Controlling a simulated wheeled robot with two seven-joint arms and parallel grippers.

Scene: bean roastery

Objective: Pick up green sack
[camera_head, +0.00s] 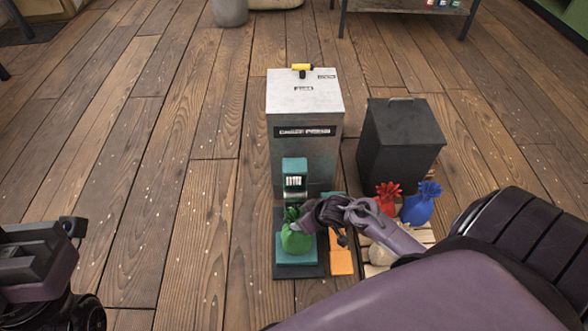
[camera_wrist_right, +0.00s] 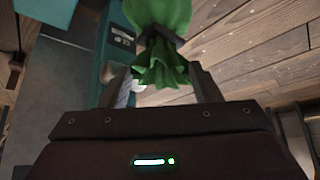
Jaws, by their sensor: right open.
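The green sack (camera_head: 296,238) stands on a teal pad (camera_head: 297,257) on a black base, in front of a metal cabinet. My right gripper (camera_head: 318,217) reaches in from the right at the sack's gathered top. In the right wrist view the sack (camera_wrist_right: 160,15) shows its tied neck and frilled end between the two open fingers of the gripper (camera_wrist_right: 160,82). Gaps show on both sides of the neck. The sack's far part is cut off by the frame. My left arm shows at the left edge in the head view, but its gripper cannot be made out.
A teal device (camera_head: 295,172) stands behind the sack, before the metal cabinet (camera_head: 304,112). An orange block (camera_head: 341,261) lies just right of the base. Floor at left is clear.

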